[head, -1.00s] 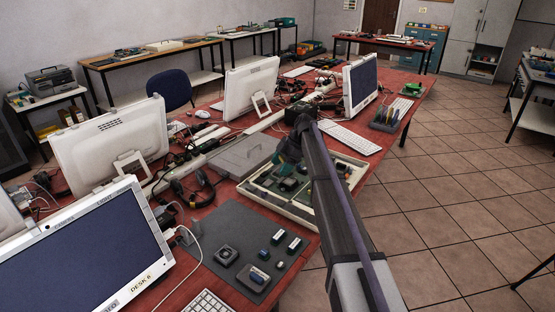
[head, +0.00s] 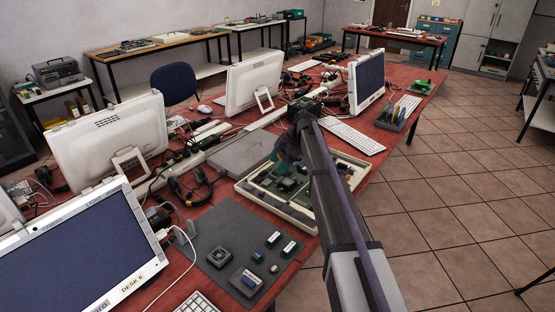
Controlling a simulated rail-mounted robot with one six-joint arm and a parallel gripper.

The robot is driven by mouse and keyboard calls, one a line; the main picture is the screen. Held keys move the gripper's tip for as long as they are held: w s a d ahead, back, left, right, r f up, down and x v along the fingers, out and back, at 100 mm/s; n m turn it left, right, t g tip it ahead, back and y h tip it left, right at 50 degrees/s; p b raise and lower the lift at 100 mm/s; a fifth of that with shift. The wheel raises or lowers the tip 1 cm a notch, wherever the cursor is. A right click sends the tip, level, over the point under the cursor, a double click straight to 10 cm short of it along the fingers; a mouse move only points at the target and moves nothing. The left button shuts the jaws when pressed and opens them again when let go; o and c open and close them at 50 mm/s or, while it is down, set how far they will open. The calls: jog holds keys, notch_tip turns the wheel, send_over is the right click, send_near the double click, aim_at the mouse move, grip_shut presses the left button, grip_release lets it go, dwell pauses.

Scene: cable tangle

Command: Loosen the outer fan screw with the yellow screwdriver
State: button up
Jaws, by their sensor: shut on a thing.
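A small dark square fan (head: 218,257) lies on the grey mat (head: 210,224) at the near edge of the red bench. Its screws are too small to make out. My gripper (head: 284,157) hangs at the end of my arm over the open parts tray, beyond the fan and to its right. It is dark and partly hidden by my wrist. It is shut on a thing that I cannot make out. A rack of screwdrivers (head: 397,111) with coloured handles stands on the bench's right edge. I cannot tell for sure whether a yellow one is in it.
The pale parts tray (head: 272,213) holds several green boards. Several small parts (head: 274,239) lie on the mat. A grey flat case (head: 243,152), monitors (head: 106,138) and loose cables (head: 190,185) crowd the bench's middle. A keyboard (head: 354,137) lies beyond my arm. The floor at right is clear.

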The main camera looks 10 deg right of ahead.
notch_tip(320, 180, down, 7)
jog(key=b, duration=0.6)
jog(key=shift+f+b, duration=0.2)
jog(key=shift+b, duration=0.1)
jog(key=shift+f+b, duration=0.5)
dwell(0.4)
jog(key=n+g, duration=0.1)
jog(key=n, duration=0.2)
jog(key=shift+w+g+h, duration=0.15)
jog(key=shift+g+h, duration=0.15)
jog(key=shift+g, duration=0.1)
jog(key=shift+n+g, duration=0.4)
jog(key=shift+n, duration=0.7)
jog(key=shift+s+d+h, duration=0.1)
jog(key=shift+s+h, duration=0.2)
notch_tip(320, 180, up, 7)
jog(key=p, duration=0.7)
